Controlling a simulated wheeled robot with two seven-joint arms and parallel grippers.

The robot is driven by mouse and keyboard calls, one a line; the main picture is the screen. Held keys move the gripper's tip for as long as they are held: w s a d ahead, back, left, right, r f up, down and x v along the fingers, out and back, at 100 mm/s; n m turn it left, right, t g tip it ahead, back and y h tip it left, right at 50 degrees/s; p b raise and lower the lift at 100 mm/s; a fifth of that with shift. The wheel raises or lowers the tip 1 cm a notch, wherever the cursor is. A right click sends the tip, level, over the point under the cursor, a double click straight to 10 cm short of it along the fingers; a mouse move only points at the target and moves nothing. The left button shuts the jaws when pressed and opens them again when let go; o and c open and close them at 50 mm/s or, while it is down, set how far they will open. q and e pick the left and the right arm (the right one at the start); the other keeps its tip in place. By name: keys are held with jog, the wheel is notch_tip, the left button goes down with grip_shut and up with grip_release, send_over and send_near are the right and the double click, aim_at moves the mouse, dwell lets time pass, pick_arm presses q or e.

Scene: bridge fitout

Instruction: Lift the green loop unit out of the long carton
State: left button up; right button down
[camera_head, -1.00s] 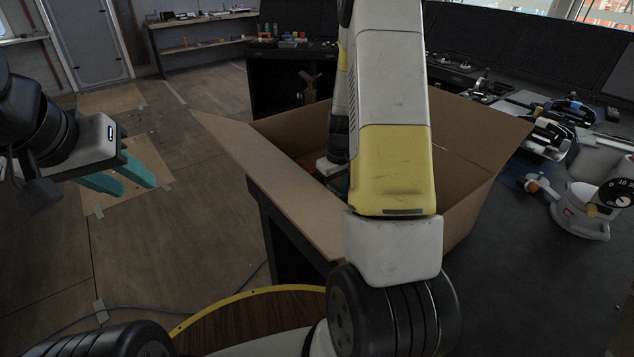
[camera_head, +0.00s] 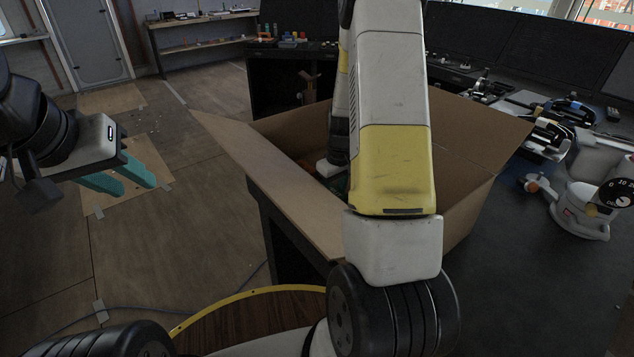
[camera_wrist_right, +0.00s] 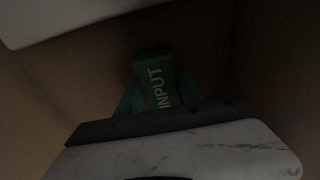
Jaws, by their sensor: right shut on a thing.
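The long carton (camera_head: 290,203) stands open on the dark bench, its flaps spread outward. My right arm reaches down into it and hides much of its inside in the head view. In the right wrist view the green loop unit (camera_wrist_right: 160,88), marked "INPUT", sits between the teal fingers of my right gripper (camera_wrist_right: 161,98), which is shut on it. The picture there is dark, with brown carton walls around; I cannot tell whether the unit touches the carton floor. My left gripper (camera_head: 127,177) is open and empty over the floor, left of the carton.
A white device with a dial (camera_head: 590,195) and several other instruments stand on the bench right of the carton. A round wooden surface with a yellow rim (camera_head: 250,318) is at the bottom. Floor on the left is mostly clear.

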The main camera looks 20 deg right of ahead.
notch_tip(320, 180, up, 11)
jog(key=shift+f, duration=0.2)
dwell(0.4)
notch_tip(320, 180, up, 11)
send_over(333, 190)
jog(key=shift+s+r, duration=0.1)
jog(key=shift+r, duration=0.35)
dwell(0.4)
jog(key=shift+s, duration=0.1)
dwell(0.3)
